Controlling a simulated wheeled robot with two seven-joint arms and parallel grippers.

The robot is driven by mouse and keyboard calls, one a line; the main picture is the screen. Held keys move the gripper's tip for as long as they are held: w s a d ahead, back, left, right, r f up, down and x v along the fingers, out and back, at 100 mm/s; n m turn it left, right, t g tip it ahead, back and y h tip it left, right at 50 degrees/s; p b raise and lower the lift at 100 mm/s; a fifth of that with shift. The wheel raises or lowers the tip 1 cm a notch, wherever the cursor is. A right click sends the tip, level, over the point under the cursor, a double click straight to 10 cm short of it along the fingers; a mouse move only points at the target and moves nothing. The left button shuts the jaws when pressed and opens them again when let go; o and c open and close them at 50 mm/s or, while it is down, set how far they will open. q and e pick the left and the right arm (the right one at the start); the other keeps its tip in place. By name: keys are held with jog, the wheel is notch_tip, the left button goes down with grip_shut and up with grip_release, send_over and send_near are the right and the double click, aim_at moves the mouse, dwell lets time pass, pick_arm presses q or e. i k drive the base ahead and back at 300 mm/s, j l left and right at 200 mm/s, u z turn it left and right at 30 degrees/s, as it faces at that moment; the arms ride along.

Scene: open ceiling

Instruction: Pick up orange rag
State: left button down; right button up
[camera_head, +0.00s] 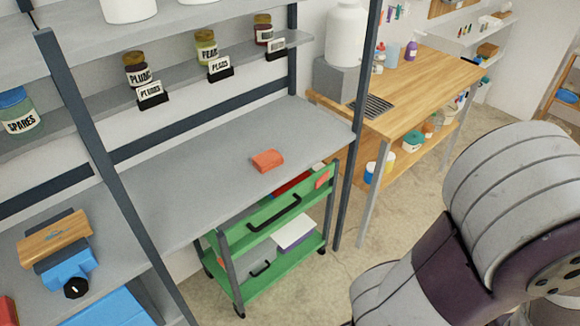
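A small folded orange rag (267,160) lies on the grey shelf surface (200,190), near its front edge and right of the middle. Nothing touches it. A large grey and dark purple link of my arm fills the lower right of the view. Neither of my grippers shows.
Dark upright posts (108,170) stand at the front of the shelving. Jars with labels stand on the shelf above. A green cart (280,235) stands below the rag's shelf. A blue vise-like tool (65,270) sits at lower left. A wooden table (425,90) stands beyond.

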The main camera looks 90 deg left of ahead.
aim_at(265, 162)
jog(key=u, duration=0.45)
jog(key=l+u, duration=0.1)
jog(key=u, duration=0.85)
jog(key=l+u, duration=0.1)
jog(key=u, duration=0.8)
jog(key=l+u, duration=0.15)
jog(key=u, duration=0.75)
jog(key=i+z, duration=0.3)
jog(key=i, duration=0.55)
jog(key=i+z, duration=0.3)
jog(key=i, duration=0.6)
